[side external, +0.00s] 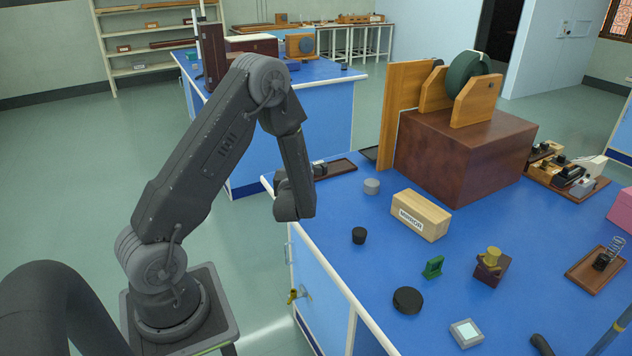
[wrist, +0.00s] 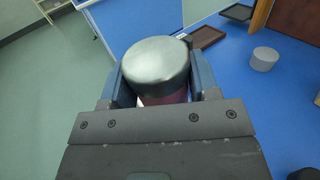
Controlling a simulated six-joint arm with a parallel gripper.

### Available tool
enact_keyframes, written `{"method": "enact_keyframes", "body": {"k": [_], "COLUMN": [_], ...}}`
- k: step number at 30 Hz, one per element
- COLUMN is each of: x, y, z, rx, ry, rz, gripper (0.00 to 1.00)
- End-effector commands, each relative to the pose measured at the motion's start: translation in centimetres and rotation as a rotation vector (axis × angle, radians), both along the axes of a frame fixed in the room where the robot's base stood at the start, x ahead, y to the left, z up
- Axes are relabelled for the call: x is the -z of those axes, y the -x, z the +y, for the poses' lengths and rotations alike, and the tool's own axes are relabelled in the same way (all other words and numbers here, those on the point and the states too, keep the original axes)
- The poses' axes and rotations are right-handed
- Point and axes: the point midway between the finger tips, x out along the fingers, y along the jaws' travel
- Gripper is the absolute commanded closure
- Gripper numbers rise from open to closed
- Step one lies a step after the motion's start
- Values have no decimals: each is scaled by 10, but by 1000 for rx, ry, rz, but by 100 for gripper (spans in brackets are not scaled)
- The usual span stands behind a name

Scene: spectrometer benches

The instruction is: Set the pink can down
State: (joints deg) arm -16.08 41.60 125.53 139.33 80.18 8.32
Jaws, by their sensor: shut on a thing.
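The pink can (wrist: 158,72) is between the two fingers of my gripper (wrist: 160,80) in the wrist view. Its round, silvery-grey end faces the camera. Only a narrow strip of its dark pink side shows below that end; the rest is hidden by the gripper body. My gripper is shut on the can, with one finger on each side. In the side external view my gripper (side external: 312,172) is near the left edge of the blue bench (side external: 385,270). The can cannot be clearly made out there, and its height above the bench is unclear.
A grey cylinder (side external: 371,186) and a black cylinder (side external: 359,235) stand on the near bench. A wooden MIRROR box (side external: 420,215) is to their right. A dark tray (side external: 337,168) lies by the back edge. Clear blue surface lies between these things.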

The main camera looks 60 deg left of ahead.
Motion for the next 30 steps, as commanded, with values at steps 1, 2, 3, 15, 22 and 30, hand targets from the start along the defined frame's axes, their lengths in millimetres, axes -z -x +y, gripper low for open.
{"method": "enact_keyframes", "body": {"k": [1,2,3,15,22,30], "x": [-4,-5,-7,-10,-11,16], "y": [4,6,8,-10,-7,-28], "z": [4,4,3,-123,-173,-218], "rx": [-1,0,9,411,573,595], "ry": [-1,-1,-2,-8,-1,0], "rz": [-2,-2,-1,4,2,1], "gripper": [72,72,72,72,72,72]}}
